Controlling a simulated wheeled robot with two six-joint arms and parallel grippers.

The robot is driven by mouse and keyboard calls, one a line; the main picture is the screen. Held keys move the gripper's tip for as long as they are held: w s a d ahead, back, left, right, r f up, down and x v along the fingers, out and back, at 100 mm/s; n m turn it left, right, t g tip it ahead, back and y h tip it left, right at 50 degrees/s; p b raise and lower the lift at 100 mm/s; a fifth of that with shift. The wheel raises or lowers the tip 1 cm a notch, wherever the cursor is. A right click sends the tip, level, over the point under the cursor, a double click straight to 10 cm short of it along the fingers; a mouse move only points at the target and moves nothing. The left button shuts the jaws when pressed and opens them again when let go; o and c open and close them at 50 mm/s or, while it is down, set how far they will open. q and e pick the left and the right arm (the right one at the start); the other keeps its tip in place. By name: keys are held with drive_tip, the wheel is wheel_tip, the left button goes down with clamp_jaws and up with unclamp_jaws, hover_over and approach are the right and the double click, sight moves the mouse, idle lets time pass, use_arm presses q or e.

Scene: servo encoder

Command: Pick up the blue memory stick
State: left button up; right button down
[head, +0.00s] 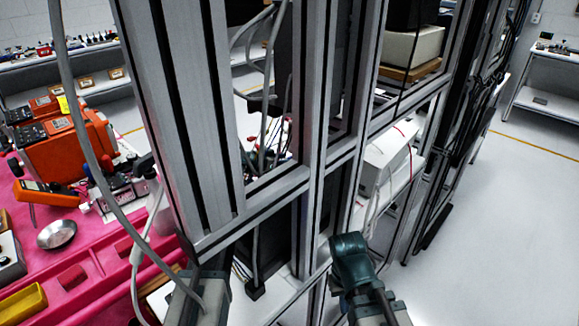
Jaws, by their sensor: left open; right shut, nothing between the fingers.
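I cannot make out a blue memory stick in the head view. My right gripper (349,252), with a teal-coloured end, is in front of the rack at the lower centre. It is shut and holds nothing. My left gripper (208,272) is lower left, by the foot of the wide metal upright, which overlaps it. It is open; its fingertips are mostly hidden and I see nothing held there.
A metal-profile rack (318,150) with hanging cables fills the middle, close to both arms. A pink-topped bench (95,275) at left carries orange instruments (65,143), a metal dish (57,234) and a yellow tray (22,303). The floor (500,230) at right is clear.

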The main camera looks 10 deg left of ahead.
use_arm(q)
drive_tip(key=shift+w+d+f, duration=0.25)
drive_tip(key=shift+w+d, duration=0.05)
drive_tip(key=shift+w, duration=0.2)
drive_tip(key=shift+s, duration=0.1)
clamp_jaws()
drive_tip(key=shift+r, duration=0.2)
drive_tip(key=shift+r+p, duration=0.55)
drive_tip(key=shift+p, duration=0.15)
wheel_tip(320, 180, up, 3)
drive_tip(key=p, duration=0.3)
drive_tip(key=s+a, duration=0.2)
drive_tip(key=s, duration=0.5)
drive_tip(key=s+a, duration=0.3)
drive_tip(key=s, duration=0.5)
drive_tip(key=shift+r+p, duration=0.3)
